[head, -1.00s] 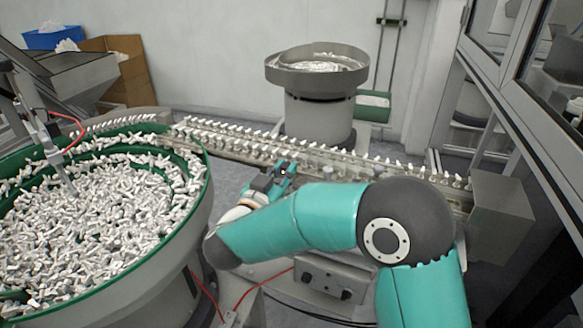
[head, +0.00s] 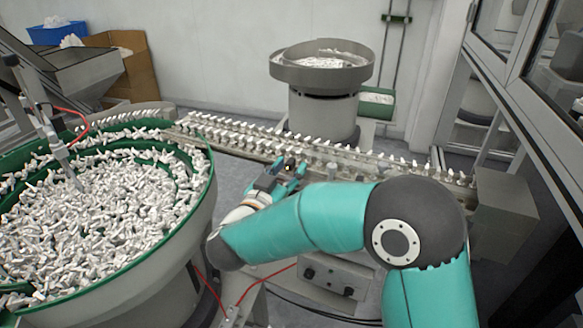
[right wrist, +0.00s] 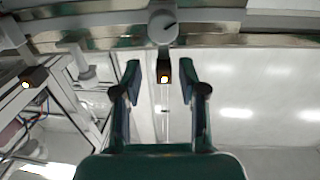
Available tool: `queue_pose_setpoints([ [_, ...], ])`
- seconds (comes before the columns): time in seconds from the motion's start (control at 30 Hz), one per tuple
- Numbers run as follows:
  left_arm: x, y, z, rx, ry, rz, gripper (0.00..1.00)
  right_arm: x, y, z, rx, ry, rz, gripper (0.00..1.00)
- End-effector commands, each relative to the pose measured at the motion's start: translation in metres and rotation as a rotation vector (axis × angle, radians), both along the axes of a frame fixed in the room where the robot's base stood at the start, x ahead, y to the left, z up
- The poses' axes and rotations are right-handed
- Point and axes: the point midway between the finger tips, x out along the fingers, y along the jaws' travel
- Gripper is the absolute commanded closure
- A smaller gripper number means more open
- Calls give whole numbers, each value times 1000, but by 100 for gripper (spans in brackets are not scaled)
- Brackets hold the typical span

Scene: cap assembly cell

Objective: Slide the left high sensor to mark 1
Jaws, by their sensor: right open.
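My right gripper (head: 288,172) is at the near side of the conveyor rail (head: 345,161), with its teal fingers apart. In the right wrist view, the open fingers (right wrist: 160,72) stand on either side of a small dark sensor (right wrist: 164,70) with a lit amber spot, with gaps visible on both sides. A round grey knob-like part (right wrist: 163,27) sits just above this sensor. A second dark sensor (right wrist: 34,77) with an amber light is at the left of that view. I cannot tell which is the left high one. Mark 1 cannot be made out. My left gripper is not in view.
A large green-rimmed feeder bowl (head: 205,205) full of white parts stands at the left. A smaller grey bowl feeder (head: 322,75) is behind the rail. A grey control box (head: 335,278) sits below the rail. A framed glass enclosure (head: 500,85) is at the right.

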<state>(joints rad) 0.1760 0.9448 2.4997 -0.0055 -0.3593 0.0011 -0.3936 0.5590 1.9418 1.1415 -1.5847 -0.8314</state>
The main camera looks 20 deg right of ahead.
Motion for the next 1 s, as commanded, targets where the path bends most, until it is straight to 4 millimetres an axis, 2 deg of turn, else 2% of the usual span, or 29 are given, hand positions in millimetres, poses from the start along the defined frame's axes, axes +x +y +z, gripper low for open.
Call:
queue_pose_setpoints([
  [0.5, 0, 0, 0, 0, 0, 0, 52, -60, 72, -1, -1, 0, 2, 58],
  [0.7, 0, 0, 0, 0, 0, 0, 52, -70, 82, -1, 0, 1, -2, 58],
  [1.0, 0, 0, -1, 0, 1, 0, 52, -71, 83, -2, 0, 1, -2, 58],
])
